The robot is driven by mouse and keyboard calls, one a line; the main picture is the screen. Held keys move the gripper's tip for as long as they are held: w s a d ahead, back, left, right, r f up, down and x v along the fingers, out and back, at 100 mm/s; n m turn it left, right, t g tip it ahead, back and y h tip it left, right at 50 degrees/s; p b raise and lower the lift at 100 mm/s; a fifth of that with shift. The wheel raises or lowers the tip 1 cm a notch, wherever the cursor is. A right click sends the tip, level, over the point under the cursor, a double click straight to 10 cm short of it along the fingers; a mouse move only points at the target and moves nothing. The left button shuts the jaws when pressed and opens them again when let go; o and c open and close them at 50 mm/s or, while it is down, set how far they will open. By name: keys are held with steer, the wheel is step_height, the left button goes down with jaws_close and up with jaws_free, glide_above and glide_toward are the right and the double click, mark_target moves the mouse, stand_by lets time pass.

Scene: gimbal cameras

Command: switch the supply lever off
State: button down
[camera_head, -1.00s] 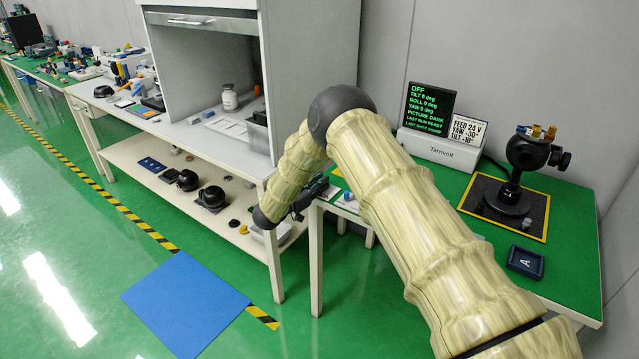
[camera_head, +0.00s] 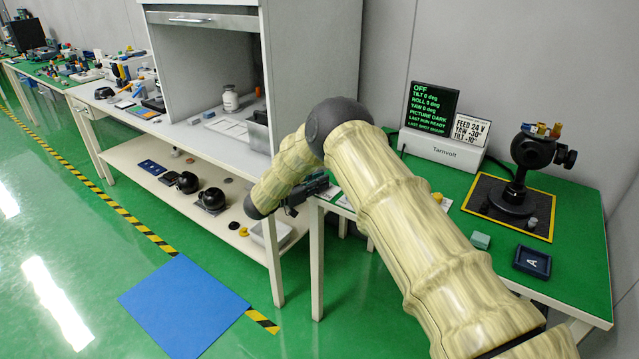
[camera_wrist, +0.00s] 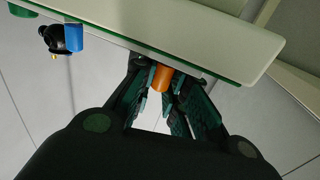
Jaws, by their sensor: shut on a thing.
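In the wrist view, my gripper (camera_wrist: 162,82) is shut on an orange handle (camera_wrist: 161,77) at the edge of a pale panel with a green border. It looks like the supply lever, but its base and setting are hidden. In the head view, my gripper (camera_head: 308,192) is small and dark beside the near left corner of the green table, and the handle cannot be made out. The Tarnvolt unit (camera_head: 440,152) stands at the back of that table. Its dark screen (camera_head: 431,107) reads OFF in green, with tilt, roll and yaw at 0 deg and picture dark.
A black gimbal camera (camera_head: 519,175) stands on a yellow-edged mat (camera_head: 483,202). A teal block (camera_head: 480,240) and a dark tray marked A (camera_head: 532,262) are in front. A white bench (camera_head: 215,135) with a lower shelf is left of my arm. A blue floor mat (camera_head: 185,305) lies clear.

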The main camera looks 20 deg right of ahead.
steer(key=c, duration=1.4)
jaws_free()
steer(key=shift+w+r, duration=0.2)
steer(key=shift+w, duration=0.1)
steer(key=shift+s+d, duration=0.1)
steer(key=shift+f, duration=0.1)
steer(key=shift+s+a+f, duration=0.1)
steer(key=shift+s+a, duration=0.05)
steer(key=shift+a, duration=0.25)
steer(key=v, duration=1.1)
steer(key=shift+s, duration=0.1)
